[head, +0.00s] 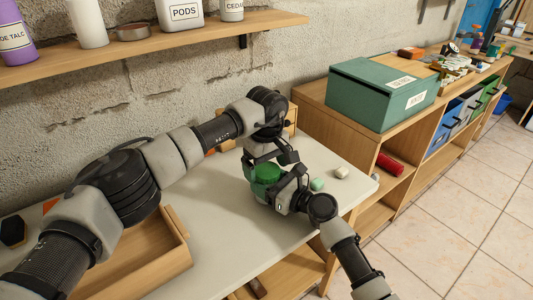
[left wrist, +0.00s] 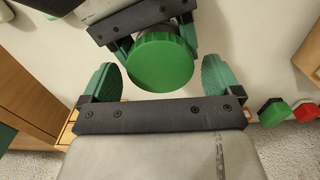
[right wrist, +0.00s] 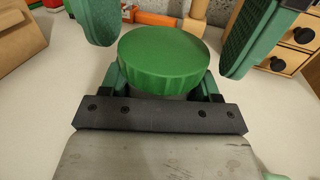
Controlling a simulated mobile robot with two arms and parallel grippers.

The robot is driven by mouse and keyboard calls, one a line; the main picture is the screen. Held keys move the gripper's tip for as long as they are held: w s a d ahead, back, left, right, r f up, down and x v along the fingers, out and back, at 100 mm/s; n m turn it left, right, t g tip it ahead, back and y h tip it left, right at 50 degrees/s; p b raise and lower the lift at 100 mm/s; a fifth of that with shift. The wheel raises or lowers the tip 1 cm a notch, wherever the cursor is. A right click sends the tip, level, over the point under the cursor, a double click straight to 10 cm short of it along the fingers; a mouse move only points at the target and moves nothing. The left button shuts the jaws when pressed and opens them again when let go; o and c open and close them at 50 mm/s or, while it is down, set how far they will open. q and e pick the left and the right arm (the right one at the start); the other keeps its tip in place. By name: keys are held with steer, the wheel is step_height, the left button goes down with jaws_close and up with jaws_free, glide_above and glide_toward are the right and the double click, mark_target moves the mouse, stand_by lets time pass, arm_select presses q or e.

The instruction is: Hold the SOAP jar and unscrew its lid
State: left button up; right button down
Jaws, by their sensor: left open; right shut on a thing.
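The jar's green lid (head: 265,173) shows in the head view between my two grippers; its label is out of sight. The lid fills the middle of the right wrist view (right wrist: 163,58) and shows in the left wrist view (left wrist: 160,62). My right gripper (head: 268,187) is shut on the jar body, just below the lid; the body is mostly hidden. My left gripper (head: 271,160) hangs over the lid from above and is open. In the left wrist view its fingers (left wrist: 158,78) stand on either side of the lid with gaps.
The jar is over the pale worktop (head: 225,190). A mint block (head: 317,184) and a beige block (head: 342,172) lie to its right. A wooden tray (head: 178,262) is at front left. A green box (head: 375,95) stands on the cabinet, and a shelf (head: 160,45) runs above.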

arm_select(q)
steer(key=shift+f, duration=0.4)
steer(key=c, duration=0.9)
steer(key=n, duration=1)
steer(key=shift+r, duration=0.1)
steer(key=o, duration=1)
steer(key=shift+d, duration=0.1)
